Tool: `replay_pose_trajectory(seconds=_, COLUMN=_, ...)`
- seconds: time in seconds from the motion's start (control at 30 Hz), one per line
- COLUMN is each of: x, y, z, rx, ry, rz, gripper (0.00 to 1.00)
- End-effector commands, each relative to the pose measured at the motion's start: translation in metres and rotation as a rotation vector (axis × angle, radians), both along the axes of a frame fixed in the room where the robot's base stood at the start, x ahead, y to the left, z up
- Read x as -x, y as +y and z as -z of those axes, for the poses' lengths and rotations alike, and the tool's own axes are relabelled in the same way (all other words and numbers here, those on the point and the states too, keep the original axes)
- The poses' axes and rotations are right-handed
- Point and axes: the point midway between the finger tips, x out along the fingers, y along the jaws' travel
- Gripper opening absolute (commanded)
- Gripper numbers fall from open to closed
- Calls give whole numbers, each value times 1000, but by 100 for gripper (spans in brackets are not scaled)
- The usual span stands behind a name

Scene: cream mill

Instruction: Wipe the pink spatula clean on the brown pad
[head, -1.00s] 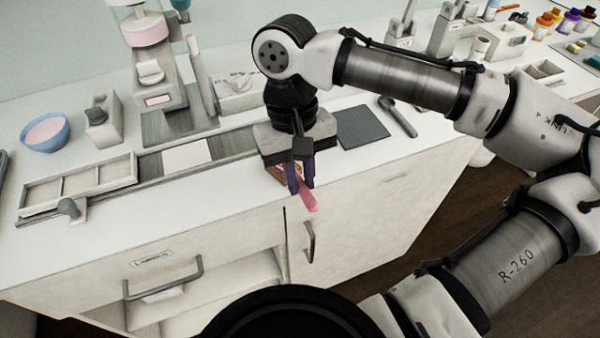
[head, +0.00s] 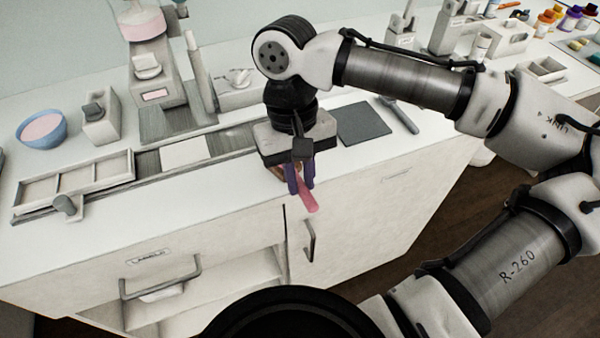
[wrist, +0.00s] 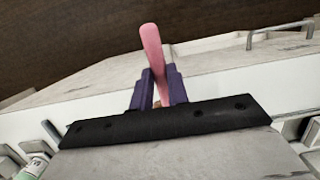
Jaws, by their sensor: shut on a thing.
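My gripper (head: 301,190) has dark purple fingers and is shut on the pink spatula (head: 309,202). It is at the front edge of the white counter, pointing down. The spatula's pink end sticks out below the fingers, past the edge, in front of the cabinet face. In the wrist view the spatula (wrist: 151,42) rises between the two fingers (wrist: 158,88), and its other end is hidden by the gripper. A small brownish patch shows beside the fingers in the head view. I cannot tell whether it is the brown pad, which I cannot otherwise make out.
A dark grey mat (head: 364,124) lies right of my gripper, with a grey utensil (head: 398,114) beside it. To the left are a divided tray (head: 75,182), a white square (head: 184,153), a blue bowl (head: 41,130) and a mill (head: 151,62). Cabinet handles (head: 310,240) stick out below.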

Motion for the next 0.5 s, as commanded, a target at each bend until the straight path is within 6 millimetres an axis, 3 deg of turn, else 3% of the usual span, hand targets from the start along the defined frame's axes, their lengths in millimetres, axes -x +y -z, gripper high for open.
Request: replay_pose_trajectory(seconds=0.5, x=0, y=0, z=9, rx=0, ry=1, rz=0, gripper=0)
